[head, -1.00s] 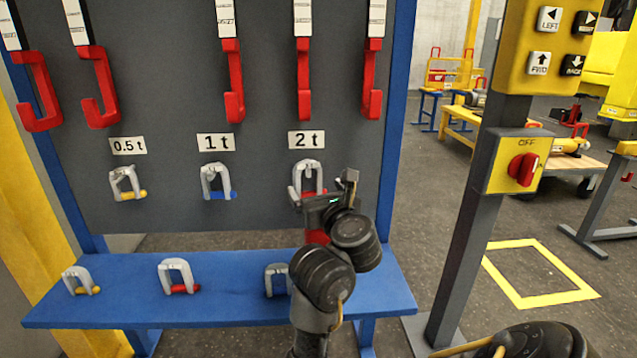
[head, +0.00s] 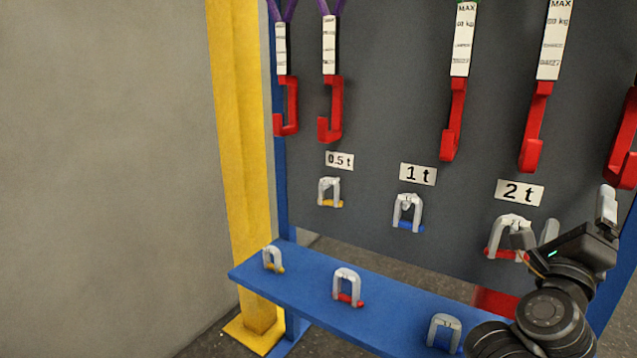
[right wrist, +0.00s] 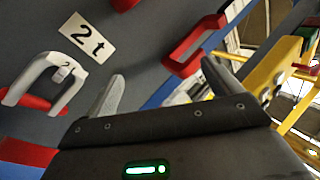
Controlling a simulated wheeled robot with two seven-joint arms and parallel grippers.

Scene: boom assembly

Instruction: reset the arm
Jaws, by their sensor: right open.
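My right gripper (head: 578,218) is at the lower right of the head view, in front of the grey board. Its two fingers stand apart with nothing between them, as the right wrist view (right wrist: 161,86) also shows. A grey shackle with a red pin (head: 510,228) hangs under the "2 t" label (head: 520,192), just left of the gripper and partly covered by it in the head view. In the right wrist view this shackle (right wrist: 68,78) is left of the fingers, outside them. My left gripper is not in view.
Shackles with a yellow pin (head: 329,190) and a blue pin (head: 407,210) hang under "0.5 t" and "1 t". Several red hooks (head: 452,125) hang above. The blue shelf (head: 310,285) below holds more shackles. A yellow post (head: 240,150) and a bare wall (head: 100,180) are at left.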

